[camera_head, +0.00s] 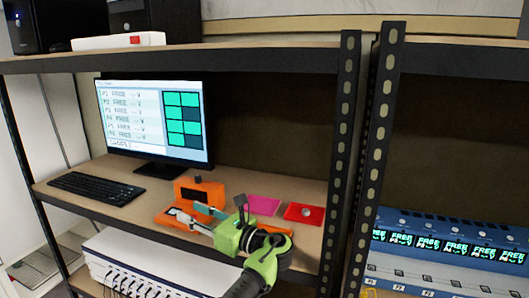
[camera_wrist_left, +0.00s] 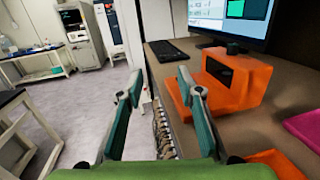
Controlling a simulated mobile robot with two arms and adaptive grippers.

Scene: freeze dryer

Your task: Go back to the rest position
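My left gripper (camera_head: 185,208) is green with teal fingers and hangs in front of the middle shelf. In the left wrist view, my left gripper (camera_wrist_left: 160,86) has its two fingers wide apart with nothing between them. An orange device (camera_head: 200,191) with a black knob stands on the shelf just behind the fingers in the head view. The orange device (camera_wrist_left: 235,78) is to the right of the fingers in the wrist view, apart from them as far as I can tell. My right gripper is in neither view.
A monitor (camera_head: 155,118) and a black keyboard (camera_head: 96,188) are on the middle shelf (camera_head: 150,205). A pink tray (camera_head: 263,205) and a red tray (camera_head: 304,213) lie at its right, near the black rack post (camera_head: 345,150). A blue-grey panel with displays (camera_head: 450,238) stands right.

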